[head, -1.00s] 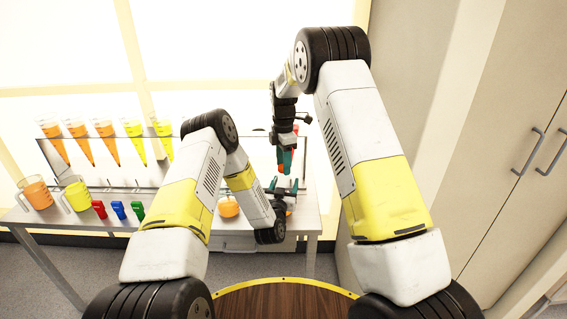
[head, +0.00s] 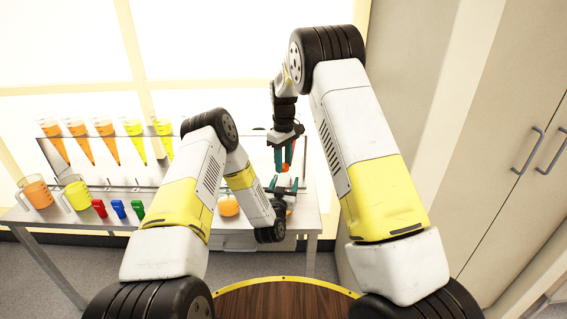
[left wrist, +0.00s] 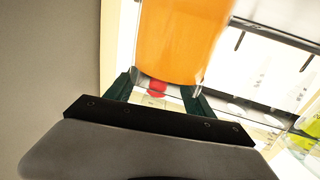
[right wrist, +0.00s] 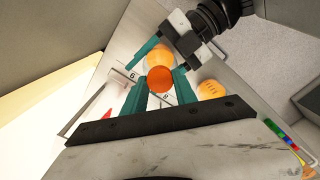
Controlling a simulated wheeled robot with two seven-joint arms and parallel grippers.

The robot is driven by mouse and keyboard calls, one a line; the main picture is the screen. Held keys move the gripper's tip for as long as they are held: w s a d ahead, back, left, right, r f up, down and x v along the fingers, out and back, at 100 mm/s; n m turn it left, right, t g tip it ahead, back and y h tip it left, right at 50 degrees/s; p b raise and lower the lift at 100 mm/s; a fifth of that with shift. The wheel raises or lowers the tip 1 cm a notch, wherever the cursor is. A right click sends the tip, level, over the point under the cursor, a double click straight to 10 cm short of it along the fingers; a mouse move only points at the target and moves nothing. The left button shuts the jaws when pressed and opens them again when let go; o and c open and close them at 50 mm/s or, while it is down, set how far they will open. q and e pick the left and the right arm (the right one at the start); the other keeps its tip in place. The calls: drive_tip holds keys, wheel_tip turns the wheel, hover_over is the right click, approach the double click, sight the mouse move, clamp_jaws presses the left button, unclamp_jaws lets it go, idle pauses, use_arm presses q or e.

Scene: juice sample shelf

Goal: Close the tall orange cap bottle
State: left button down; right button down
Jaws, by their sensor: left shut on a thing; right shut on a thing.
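The orange cap (head: 285,168) is between the fingers of my right gripper (head: 284,163), which is shut on it and points down. It also shows in the right wrist view (right wrist: 160,79). The bottle, filled with orange, fills the top of the left wrist view (left wrist: 182,38). My left gripper (left wrist: 158,95) is shut on it; this gripper (head: 281,188) is just below the right one in the head view. The cap is above the bottle's upper end; whether its thread is engaged is hidden.
A round orange flask (head: 228,205) stands close left of the left forearm. Red, blue and green clips (head: 119,210), two beakers (head: 76,195) and a rack of cone tubes (head: 104,150) are on the left. Tall cabinet doors (head: 535,150) are at the right.

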drive_tip(key=m, duration=0.4)
drive_tip(key=shift+m, duration=0.4)
drive_tip(key=m, duration=0.4)
drive_tip(key=shift+m, duration=0.3)
drive_tip(key=m, duration=0.4)
drive_tip(key=shift+m, duration=0.4)
drive_tip(key=m, duration=0.4)
drive_tip(key=c, duration=0.9)
unclamp_jaws()
drive_tip(key=shift+r, duration=0.1)
wheel_tip(320, 180, up, 12)
